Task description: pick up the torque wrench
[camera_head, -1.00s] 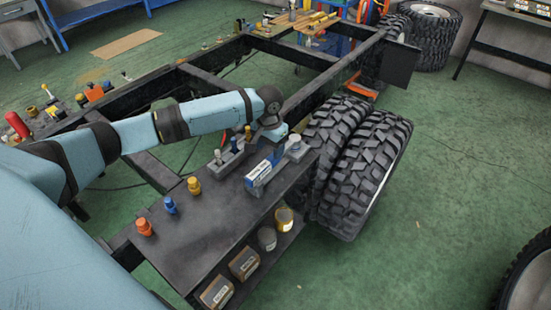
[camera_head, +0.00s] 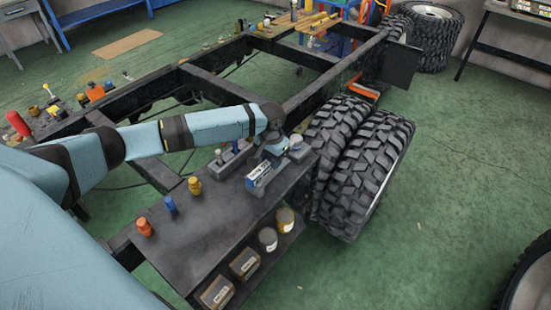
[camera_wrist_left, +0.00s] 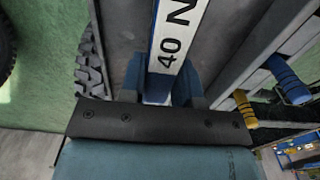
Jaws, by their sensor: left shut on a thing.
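A blue bar with a white label, which I take for the torque wrench (camera_head: 262,177), is at the far right end of the dark bench top (camera_head: 215,215). In the left wrist view the torque wrench (camera_wrist_left: 178,35) shows part of its print, "40 N". My left gripper (camera_head: 272,156) is over its far end. In the left wrist view the blue fingers of my left gripper (camera_wrist_left: 162,82) are shut on it from both sides. Its lower side is hidden, so I cannot tell whether it touches the bench. My right gripper is not in view.
Orange (camera_head: 144,226), blue (camera_head: 170,204) and yellow (camera_head: 195,186) pieces stand along the bench's left edge. A blue-handled tool (camera_wrist_left: 288,80) and a yellow-handled one (camera_wrist_left: 245,108) are close to the gripper. Big tyres (camera_head: 365,165) stand right of the bench. Cans and boxes fill the lower shelf.

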